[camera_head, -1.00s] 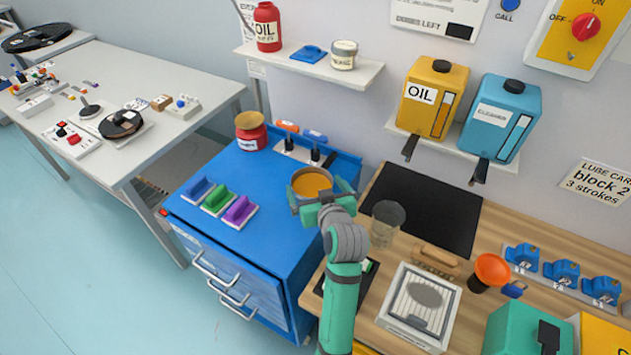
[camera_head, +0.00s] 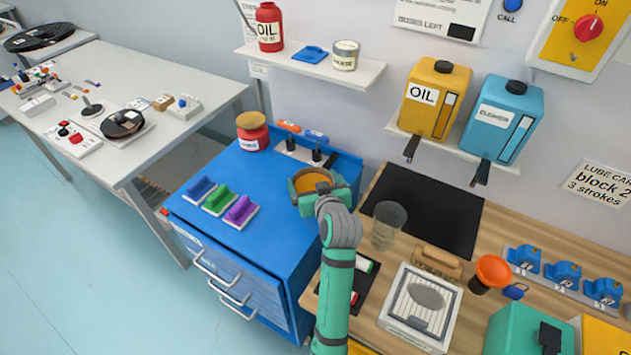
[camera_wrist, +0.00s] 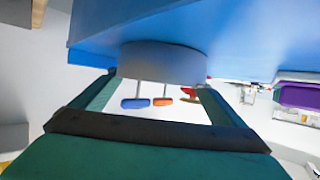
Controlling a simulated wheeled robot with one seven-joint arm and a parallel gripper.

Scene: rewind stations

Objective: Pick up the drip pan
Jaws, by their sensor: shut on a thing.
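The drip pan appears to be the round grey pan (camera_head: 314,180) with orange-brown contents, upright on the blue cabinet top. It shows as a grey cylinder in the wrist view (camera_wrist: 163,62), against the blue surface. My gripper (camera_head: 319,188) is shut on the pan, with a green finger at either side. In the wrist view my gripper (camera_wrist: 155,90) frames the pan's wall. My wrist hides the near part of the pan in the head view. I cannot see a gap between the pan and the cabinet top.
Blue, green and purple blocks (camera_head: 217,202) sit left of the pan. A red jar (camera_head: 252,133) and orange and blue-handled tools (camera_head: 302,133) stand behind it. A clear cup (camera_head: 388,222) is on the wooden bench to the right. The cabinet's front left top (camera_head: 262,245) is clear.

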